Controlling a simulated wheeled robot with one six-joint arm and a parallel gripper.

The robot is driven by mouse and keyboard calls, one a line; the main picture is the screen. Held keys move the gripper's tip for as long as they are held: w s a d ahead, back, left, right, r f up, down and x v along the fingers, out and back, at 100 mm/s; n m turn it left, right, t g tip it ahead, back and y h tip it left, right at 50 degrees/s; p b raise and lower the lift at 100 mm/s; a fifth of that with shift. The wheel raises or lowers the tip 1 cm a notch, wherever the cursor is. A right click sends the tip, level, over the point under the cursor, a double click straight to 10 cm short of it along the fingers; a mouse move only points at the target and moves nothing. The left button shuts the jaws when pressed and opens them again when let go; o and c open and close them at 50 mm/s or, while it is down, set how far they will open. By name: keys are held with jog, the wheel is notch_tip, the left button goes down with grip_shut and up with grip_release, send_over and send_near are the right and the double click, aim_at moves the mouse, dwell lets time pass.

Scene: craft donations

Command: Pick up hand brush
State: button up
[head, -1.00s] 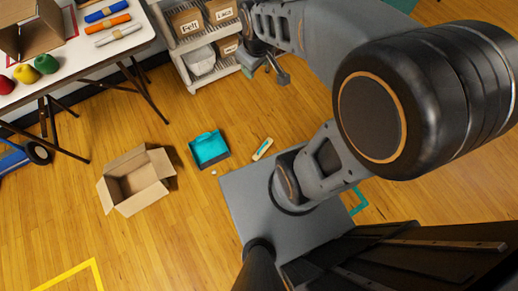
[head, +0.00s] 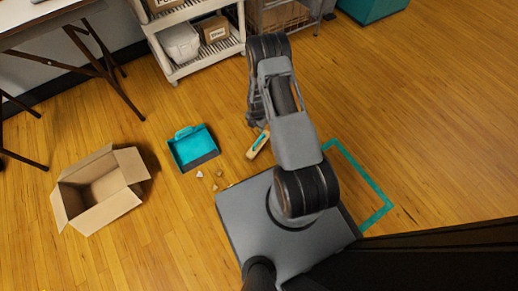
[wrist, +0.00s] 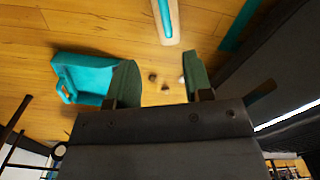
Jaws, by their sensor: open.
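The hand brush (head: 256,146) lies on the wooden floor, pale wood with a teal strip. My forearm hides part of it in the head view. In the wrist view the brush (wrist: 167,22) lies beyond the fingertips, roughly in line with the gap between them. My gripper (wrist: 158,72) is open, with its two dark green finger pads apart and nothing between them. In the head view the gripper is mostly hidden behind my arm, close to the brush.
A teal dustpan (head: 193,148) lies left of the brush, with small crumbs (head: 200,174) near it. An open cardboard box (head: 100,187) stands further left. A shelf rack (head: 195,40) is behind. Teal tape (head: 372,190) marks the floor at right, where there is free room.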

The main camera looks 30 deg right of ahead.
jog(key=b, duration=0.3)
send_near(259, 140)
jog(key=f, duration=0.5)
jog(key=shift+w+a+f, duration=0.15)
jog(key=shift+a+f, duration=0.05)
jog(key=shift+a, duration=0.05)
jog(key=f+b, duration=0.2)
jog(key=f, duration=0.1)
jog(key=f+b, duration=0.1)
jog(key=f, duration=0.1)
jog(key=shift+d+f+b, duration=0.15)
jog(key=shift+d+b, duration=0.1)
jog(key=shift+b, duration=0.15)
grip_shut()
